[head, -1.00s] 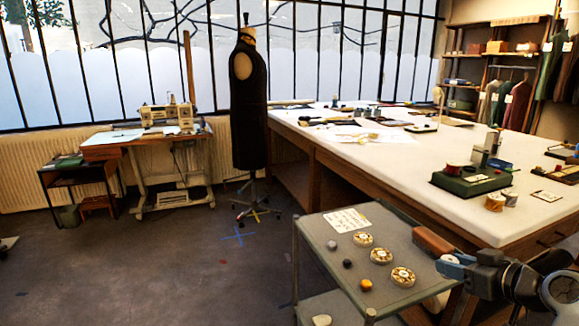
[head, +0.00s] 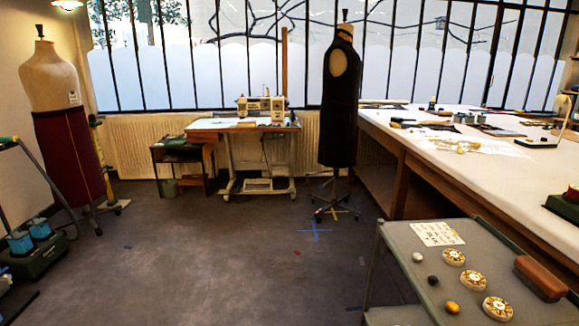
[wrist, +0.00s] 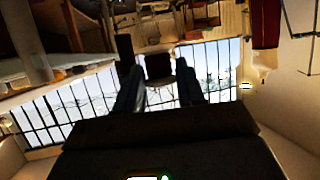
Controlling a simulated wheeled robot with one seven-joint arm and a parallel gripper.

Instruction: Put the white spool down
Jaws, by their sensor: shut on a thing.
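My gripper (wrist: 158,88) shows only in the wrist view, with its two dark fingers around a small blocky thing between the tips. I take this thing to be the white spool (wrist: 158,66), but it is backlit and looks dark brown, so its colour and details are not clear. It is held in the air, apart from any surface. The wrist view is upside down, with windows behind the fingers. My gripper is out of the head view.
A grey cart (head: 400,236) at lower right bears a card (head: 437,234), several small round things and a brown block (head: 540,278). The long white table (head: 450,165) stands behind it. Dress forms stand at left (head: 68,120) and centre (head: 340,100). The middle floor is clear.

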